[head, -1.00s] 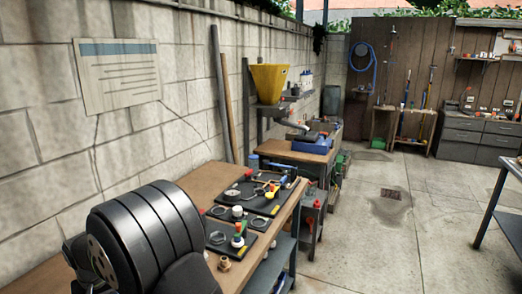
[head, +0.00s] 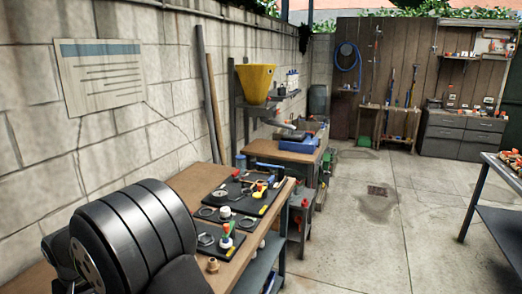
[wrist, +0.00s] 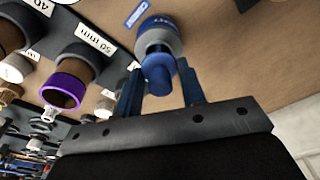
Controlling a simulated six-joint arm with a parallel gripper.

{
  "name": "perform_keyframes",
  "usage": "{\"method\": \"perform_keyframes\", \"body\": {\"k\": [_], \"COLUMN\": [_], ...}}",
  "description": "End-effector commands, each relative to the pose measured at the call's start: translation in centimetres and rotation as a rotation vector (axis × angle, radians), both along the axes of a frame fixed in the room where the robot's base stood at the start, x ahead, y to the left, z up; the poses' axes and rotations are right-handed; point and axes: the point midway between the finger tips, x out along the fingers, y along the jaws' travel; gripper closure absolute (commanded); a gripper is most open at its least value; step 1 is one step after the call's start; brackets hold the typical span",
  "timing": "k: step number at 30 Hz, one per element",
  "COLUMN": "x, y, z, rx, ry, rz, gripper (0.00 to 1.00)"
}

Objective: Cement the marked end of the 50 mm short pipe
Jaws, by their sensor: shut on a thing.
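In the wrist view my gripper (wrist: 160,88) has its two blue fingers either side of a blue knob on a white can with a blue cap (wrist: 156,38). It is shut on this capped can. The pipe is apart from my fingers. My gripper does not show in the head view, where my dark arm fills the lower left.
Another brown pipe end (wrist: 12,38) and several small fittings are at the left in the wrist view. In the head view a wooden bench (head: 195,182) carries black mats with fittings. A yellow hopper (head: 256,82) stands farther back. The concrete floor (head: 350,240) at the right is mostly clear.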

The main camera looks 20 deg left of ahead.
Motion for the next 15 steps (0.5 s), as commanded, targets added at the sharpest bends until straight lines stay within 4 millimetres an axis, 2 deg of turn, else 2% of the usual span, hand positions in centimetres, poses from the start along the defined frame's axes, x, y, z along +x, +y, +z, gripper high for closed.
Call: {"method": "perform_keyframes", "body": {"k": [15], "x": [0.0], "y": [0.0], "z": [3.2], "rx": [0.001], "ry": [0.0], "rz": [0.0], "gripper": [0.78]}}
